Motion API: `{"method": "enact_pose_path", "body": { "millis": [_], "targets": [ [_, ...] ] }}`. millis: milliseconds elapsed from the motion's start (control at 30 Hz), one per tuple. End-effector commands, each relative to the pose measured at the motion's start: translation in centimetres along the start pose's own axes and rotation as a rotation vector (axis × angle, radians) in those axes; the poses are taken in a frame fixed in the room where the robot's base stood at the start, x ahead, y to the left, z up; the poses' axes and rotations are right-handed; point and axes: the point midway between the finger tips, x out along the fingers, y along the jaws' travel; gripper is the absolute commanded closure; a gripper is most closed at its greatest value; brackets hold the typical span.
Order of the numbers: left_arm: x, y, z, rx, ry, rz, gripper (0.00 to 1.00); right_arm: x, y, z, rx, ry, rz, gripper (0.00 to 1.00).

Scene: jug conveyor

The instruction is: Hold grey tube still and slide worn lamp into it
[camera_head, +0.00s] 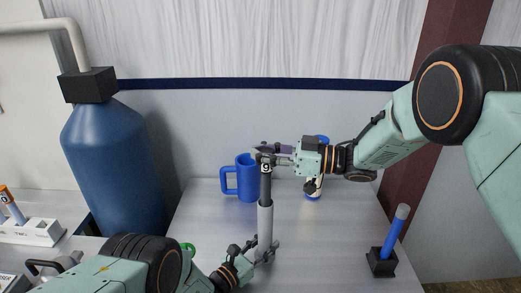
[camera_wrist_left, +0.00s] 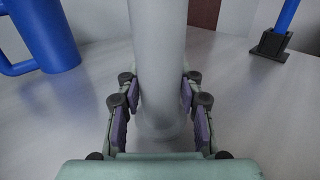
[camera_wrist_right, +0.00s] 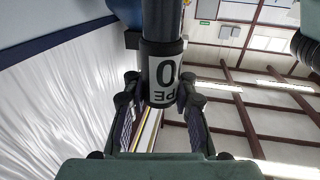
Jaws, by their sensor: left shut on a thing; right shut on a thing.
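The grey tube (camera_head: 265,222) stands upright on the metal table; it also shows in the left wrist view (camera_wrist_left: 157,50). My left gripper (camera_head: 262,250) is shut around its lower part, with a finger on each side (camera_wrist_left: 158,108). The worn lamp (camera_head: 265,187) is dark, with a white printed band, and stands in line above the tube. Its lower end meets the tube's top; how far inside it sits cannot be told. My right gripper (camera_head: 266,154) is shut on the lamp's upper part at the band (camera_wrist_right: 162,75).
A blue mug (camera_head: 246,183) stands behind the tube. A blue-and-white object (camera_head: 313,190) is partly hidden by my right gripper. A blue rod with a grey top (camera_head: 394,236) leans in a black block (camera_head: 381,262) at right. A large blue tank (camera_head: 115,165) and a white holder (camera_head: 32,232) are at left.

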Motion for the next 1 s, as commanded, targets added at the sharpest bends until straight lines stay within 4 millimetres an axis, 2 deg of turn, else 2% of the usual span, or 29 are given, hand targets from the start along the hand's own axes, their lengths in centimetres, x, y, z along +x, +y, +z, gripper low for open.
{"method": "enact_pose_path", "body": {
  "millis": [33,1000],
  "targets": [
    [-0.3,-0.3,-0.7,-0.006,0.015,-0.001,1.0,0.0,0.0,0.1,0.0,0.001,0.0,1.0],
    [-0.3,-0.2,-0.6,-0.006,0.015,-0.001,1.0,0.0,0.0,2.2,0.0,0.001,0.0,1.0]
  ]
}}
